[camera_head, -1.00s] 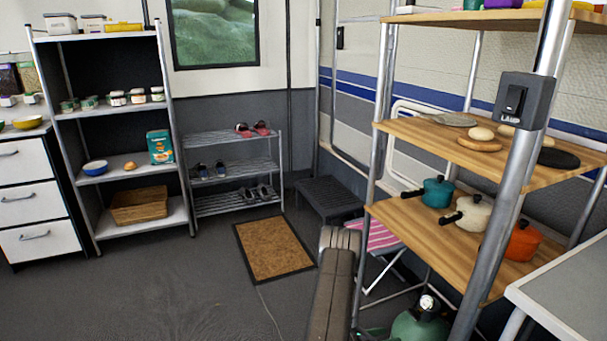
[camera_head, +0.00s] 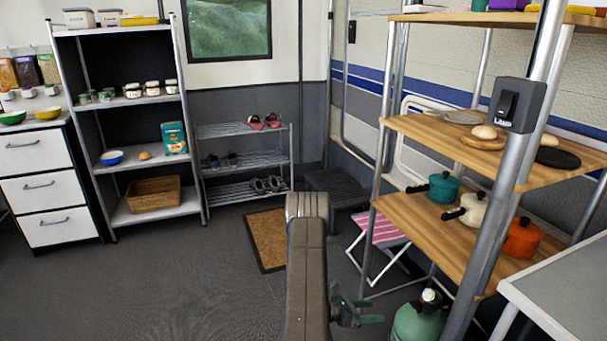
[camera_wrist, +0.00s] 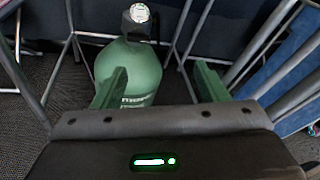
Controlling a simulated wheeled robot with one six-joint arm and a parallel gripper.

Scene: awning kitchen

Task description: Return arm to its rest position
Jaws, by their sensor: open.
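My arm rises in the lower middle of the head view, in front of the doormat. My gripper (camera_head: 358,312) shows low beside it, to the left of the green gas bottle (camera_head: 420,318). In the wrist view my gripper (camera_wrist: 158,85) has its two green fingers spread apart with nothing held between them. The green gas bottle (camera_wrist: 128,68) stands beyond the fingers, partly behind the left one. I cannot tell the exact gap between fingers and bottle.
A wooden shelf rack (camera_head: 440,225) with pots and a metal post stands at the right. A pink striped stool (camera_head: 382,228) is beside it. The brown doormat (camera_head: 266,240) lies ahead. A shoe rack (camera_head: 240,190) and dark shelf (camera_head: 155,217) stand behind. Floor at left is clear.

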